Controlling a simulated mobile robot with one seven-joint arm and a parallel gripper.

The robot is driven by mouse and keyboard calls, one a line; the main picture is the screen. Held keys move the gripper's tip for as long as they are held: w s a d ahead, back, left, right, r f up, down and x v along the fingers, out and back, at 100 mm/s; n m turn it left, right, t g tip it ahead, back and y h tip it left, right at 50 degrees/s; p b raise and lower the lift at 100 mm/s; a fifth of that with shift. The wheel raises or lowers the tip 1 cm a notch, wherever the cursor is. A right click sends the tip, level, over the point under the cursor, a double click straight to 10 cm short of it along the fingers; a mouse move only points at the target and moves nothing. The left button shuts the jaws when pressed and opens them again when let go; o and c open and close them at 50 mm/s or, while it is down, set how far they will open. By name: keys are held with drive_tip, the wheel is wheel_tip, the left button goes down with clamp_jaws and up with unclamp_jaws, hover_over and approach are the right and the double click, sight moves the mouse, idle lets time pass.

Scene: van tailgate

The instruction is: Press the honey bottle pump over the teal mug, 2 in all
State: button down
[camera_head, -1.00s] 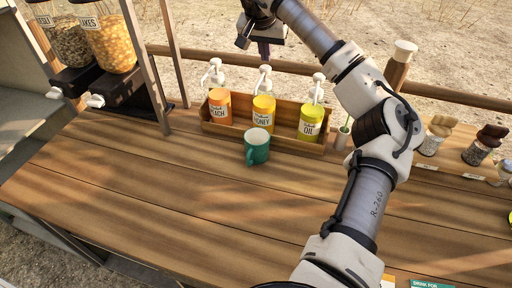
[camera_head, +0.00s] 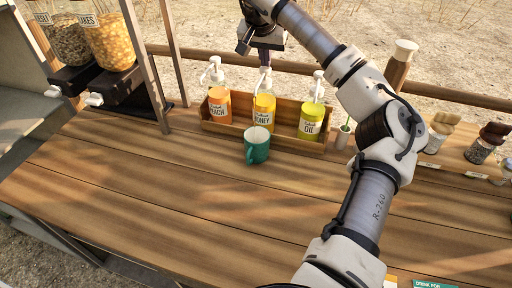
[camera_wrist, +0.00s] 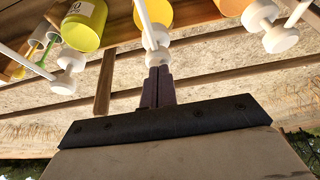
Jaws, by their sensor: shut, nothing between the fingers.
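The honey bottle (camera_head: 263,113) is yellow with a white pump (camera_head: 265,75) and stands in the middle of a wooden box. The teal mug (camera_head: 256,151) stands upright on the table just in front of the box, below the honey pump's spout. My gripper (camera_head: 266,66) is shut and empty, pointing down at the top of the honey pump. In the wrist view the closed fingertips (camera_wrist: 159,72) meet or nearly meet the white pump head (camera_wrist: 157,55); exact contact is hard to tell. The mug's inside is not clearly visible.
The peach bottle (camera_head: 219,106) stands left of the honey and the oil bottle (camera_head: 311,121) right, both with white pumps, in the wooden box (camera_head: 232,130). Cereal dispensers (camera_head: 104,42) stand at the left, jars (camera_head: 487,142) at the right. The front table is clear.

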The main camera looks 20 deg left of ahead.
drive_tip(key=shift+f, duration=0.4)
drive_tip(key=shift+r+p, duration=1.05)
drive_tip(key=shift+r, duration=0.35)
drive_tip(key=shift+f, duration=0.1)
